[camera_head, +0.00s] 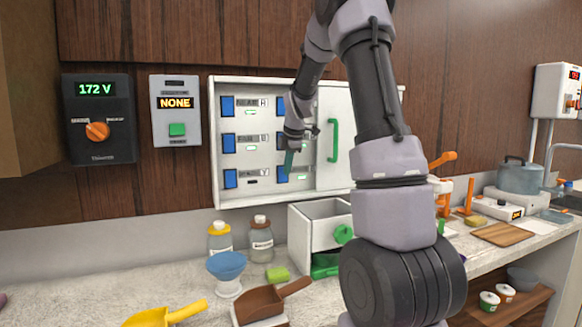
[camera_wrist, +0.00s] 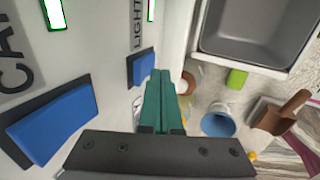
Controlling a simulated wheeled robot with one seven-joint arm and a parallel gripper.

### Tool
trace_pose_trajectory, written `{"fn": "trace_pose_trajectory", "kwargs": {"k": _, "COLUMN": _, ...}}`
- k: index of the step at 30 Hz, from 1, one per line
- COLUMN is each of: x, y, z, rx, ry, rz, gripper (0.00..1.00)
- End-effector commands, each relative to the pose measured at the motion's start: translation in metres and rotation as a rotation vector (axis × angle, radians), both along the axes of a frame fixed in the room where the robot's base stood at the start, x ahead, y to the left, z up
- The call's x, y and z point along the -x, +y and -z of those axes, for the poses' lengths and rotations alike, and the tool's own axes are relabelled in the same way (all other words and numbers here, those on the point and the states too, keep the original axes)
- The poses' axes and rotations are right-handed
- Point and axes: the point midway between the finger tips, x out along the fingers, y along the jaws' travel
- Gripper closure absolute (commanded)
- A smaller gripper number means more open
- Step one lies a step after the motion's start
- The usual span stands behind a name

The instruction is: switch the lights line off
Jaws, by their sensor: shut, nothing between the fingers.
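A white switch panel (camera_head: 268,196) hangs on the wall with blue rocker switches in two columns. My gripper (camera_head: 289,172) is at the lower part of its right column, with its green fingers shut and empty. In the wrist view the fingertips (camera_wrist: 160,75) are beside the blue lights switch (camera_wrist: 141,68); I cannot tell whether they touch it. The lights label (camera_wrist: 137,22) reads "LIGHT", partly cut off, and a green lamp (camera_wrist: 151,10) beside it is lit. The switch in the row above (camera_wrist: 52,122) has a label starting "CA" and a lit green lamp (camera_wrist: 53,14).
The panel's white door (camera_head: 334,110) with a green handle (camera_head: 333,141) is right of my gripper. Below stand an open drawer unit (camera_head: 300,228), jars (camera_head: 261,240), a blue bowl (camera_head: 227,266) and a brown scoop (camera_head: 262,304). A voltage meter (camera_head: 98,118) is on the left wall.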

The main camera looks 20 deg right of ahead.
Motion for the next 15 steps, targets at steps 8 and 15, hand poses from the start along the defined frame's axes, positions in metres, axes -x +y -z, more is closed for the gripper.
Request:
{"fn": "trace_pose_trajectory", "kwargs": {"k": 8, "x": -0.0076, "y": -0.0001, "z": -0.0011, "rx": 0.0, "ry": 0.001, "rz": 0.0, "gripper": 1.0}}
{"fn": "trace_pose_trajectory", "kwargs": {"k": 15, "x": -0.0117, "y": -0.0005, "z": -0.0022, "rx": 0.0, "ry": 0.0, "rz": 0.001, "gripper": 1.0}}
